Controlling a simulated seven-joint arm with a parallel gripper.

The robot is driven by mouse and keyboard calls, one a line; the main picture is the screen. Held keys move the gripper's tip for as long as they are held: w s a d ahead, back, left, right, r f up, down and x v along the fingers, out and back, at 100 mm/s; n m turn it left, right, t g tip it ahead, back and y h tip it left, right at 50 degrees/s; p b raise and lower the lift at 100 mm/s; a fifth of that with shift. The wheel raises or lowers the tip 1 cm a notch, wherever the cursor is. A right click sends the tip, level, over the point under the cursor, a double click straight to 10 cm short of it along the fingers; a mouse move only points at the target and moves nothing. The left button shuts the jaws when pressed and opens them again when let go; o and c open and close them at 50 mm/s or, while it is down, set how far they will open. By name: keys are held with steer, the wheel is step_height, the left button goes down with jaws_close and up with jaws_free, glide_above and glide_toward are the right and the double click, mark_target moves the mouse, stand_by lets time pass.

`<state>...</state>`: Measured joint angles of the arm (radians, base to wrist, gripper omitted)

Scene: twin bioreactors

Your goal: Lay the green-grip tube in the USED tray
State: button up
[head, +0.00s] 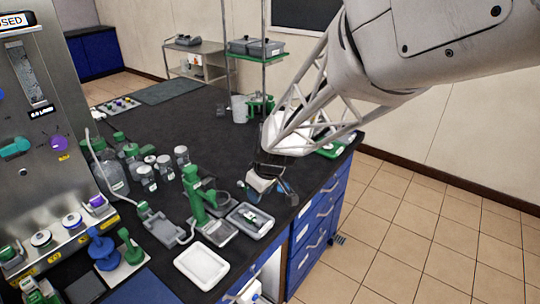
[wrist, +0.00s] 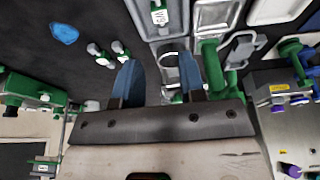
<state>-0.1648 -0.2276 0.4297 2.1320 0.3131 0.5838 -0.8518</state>
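My gripper (head: 272,190) hangs over the dark bench near its right edge, above and behind a grey tray (head: 233,223). In the wrist view its two blue fingers (wrist: 160,82) stand well apart, with nothing visibly held between them. The grey tray also shows at the top of the wrist view (wrist: 143,20). A small green-and-white piece (wrist: 160,14) lies in it; I cannot tell whether this is the green-grip tube. A white tray (head: 202,266) lies nearer the front and also shows in the wrist view (wrist: 215,24). I cannot read a USED label on either tray.
A green stand (head: 193,192) rises left of the grey tray. Several capped bottles (head: 147,178) stand farther left, beside the steel bioreactor panel (head: 50,140). Small green-and-white pieces (wrist: 108,52) lie beside my gripper. The bench's back middle is clear.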

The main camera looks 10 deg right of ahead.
steer(key=s+d+r+m+h, duration=0.1)
steer(key=s+d+r+m, duration=0.2)
steer(key=s, duration=0.5)
steer(key=s+d+r+m, duration=0.3)
steer(key=s+d+r, duration=0.2)
steer(key=s, duration=0.4)
steer(key=s+d+r+m+h, duration=0.1)
steer(key=s+d+r+m, duration=0.2)
steer(key=s, duration=0.6)
step_height(320, 180, up, 2)
steer(key=shift+d+h, duration=0.3)
steer(key=shift+d, duration=0.55)
